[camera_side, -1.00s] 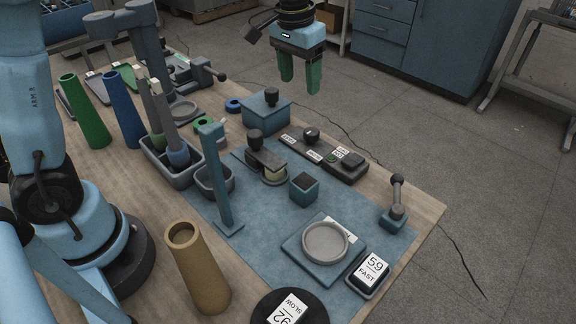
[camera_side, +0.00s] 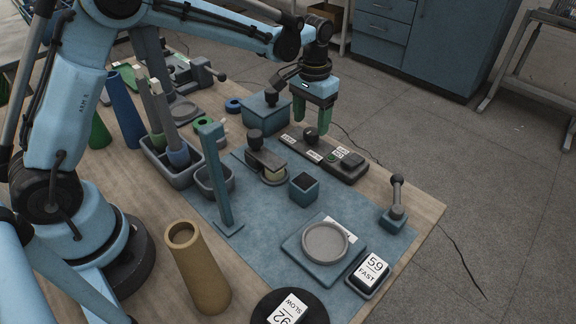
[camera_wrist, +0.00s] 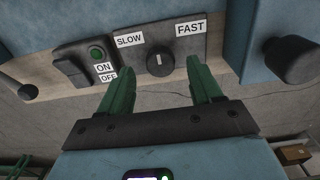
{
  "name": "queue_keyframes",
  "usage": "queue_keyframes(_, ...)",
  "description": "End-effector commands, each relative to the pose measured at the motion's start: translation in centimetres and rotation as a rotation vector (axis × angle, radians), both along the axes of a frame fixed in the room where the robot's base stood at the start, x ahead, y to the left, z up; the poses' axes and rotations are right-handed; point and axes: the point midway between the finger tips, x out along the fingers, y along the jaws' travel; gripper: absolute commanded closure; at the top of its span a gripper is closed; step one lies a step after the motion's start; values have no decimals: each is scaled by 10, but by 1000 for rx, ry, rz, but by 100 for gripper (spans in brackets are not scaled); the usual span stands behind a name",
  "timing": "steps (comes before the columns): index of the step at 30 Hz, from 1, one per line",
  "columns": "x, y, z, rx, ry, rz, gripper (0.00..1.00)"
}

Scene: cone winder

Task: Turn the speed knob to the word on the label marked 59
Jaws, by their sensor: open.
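The black speed knob (camera_side: 310,136) sits on a dark panel at the table's far edge; in the wrist view the knob (camera_wrist: 159,61) shows a white mark pointing roughly between the SLOW label (camera_wrist: 129,40) and the FAST label (camera_wrist: 190,28). The label marked 59 (camera_side: 374,268) reads FAST and rests on a small tray at the front right. Another card reading SLOW (camera_side: 289,308) lies upside down on a black disc; its number is hard to read. My gripper (camera_wrist: 160,87) is open, its green fingers above and on either side of the knob, apparently not touching it.
A switch with a green button (camera_wrist: 96,53) and ON and OFF labels is beside the knob. A blue box with a black knob (camera_side: 266,112) stands close by on the other side. A lever (camera_side: 397,203) stands at the right. Open floor lies beyond the table.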

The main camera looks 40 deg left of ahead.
Motion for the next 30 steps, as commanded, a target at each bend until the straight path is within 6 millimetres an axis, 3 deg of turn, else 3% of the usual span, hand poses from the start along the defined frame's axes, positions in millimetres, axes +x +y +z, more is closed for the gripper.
queue_keyframes(7,0,0,-28,0,-1,0,36)
queue_keyframes(18,0,0,-33,0,-1,0,36)
queue_keyframes(27,0,0,-32,0,-1,0,82)
queue_keyframes(30,0,0,-32,0,-1,0,92)
